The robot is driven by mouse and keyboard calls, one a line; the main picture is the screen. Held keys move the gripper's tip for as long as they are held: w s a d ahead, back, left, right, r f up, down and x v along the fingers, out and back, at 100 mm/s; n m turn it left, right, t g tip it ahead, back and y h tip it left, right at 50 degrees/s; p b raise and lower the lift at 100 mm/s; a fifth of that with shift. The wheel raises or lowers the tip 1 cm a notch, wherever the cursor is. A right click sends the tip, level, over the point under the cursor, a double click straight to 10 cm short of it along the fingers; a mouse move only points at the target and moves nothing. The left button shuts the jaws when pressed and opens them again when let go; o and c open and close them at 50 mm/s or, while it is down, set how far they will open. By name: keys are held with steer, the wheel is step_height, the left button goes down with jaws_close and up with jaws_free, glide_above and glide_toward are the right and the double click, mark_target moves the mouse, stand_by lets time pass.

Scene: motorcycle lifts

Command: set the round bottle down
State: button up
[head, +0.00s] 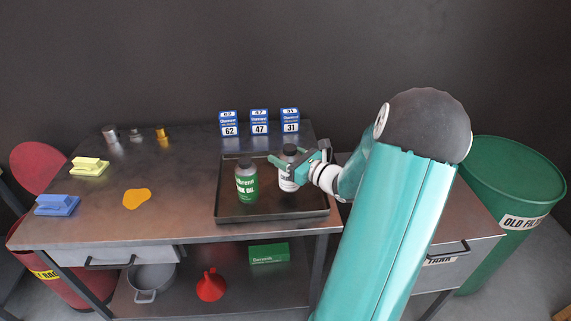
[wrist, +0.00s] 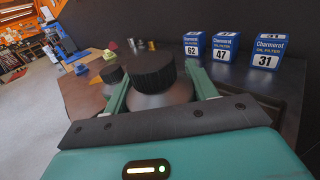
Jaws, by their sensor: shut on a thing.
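My gripper (head: 291,167) is shut on a round bottle (head: 287,183) with a dark cap and a grey-and-white body. In the wrist view its ribbed black cap (wrist: 153,70) stands upright between the two green fingers. The bottle is over the right half of a dark tray (head: 272,212); I cannot tell whether its base touches the tray. A green bottle (head: 246,183) with a dark cap stands in the tray just to the left, apart from the held one. Its cap (wrist: 112,74) also shows in the wrist view.
Blue numbered filter boxes 62 (head: 229,123), 47 (head: 260,122) and 31 (head: 290,120) stand behind the tray. The tray's front right is clear.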

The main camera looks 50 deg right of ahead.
steer(key=shift+d+f, duration=0.2)
steer(key=shift+f, duration=1.5)
steer(key=shift+f, duration=0.15)
steer(key=o, duration=1.2)
steer(key=shift+o, duration=0.2)
steer(key=s+d, duration=0.1)
steer(key=s, duration=1.1)
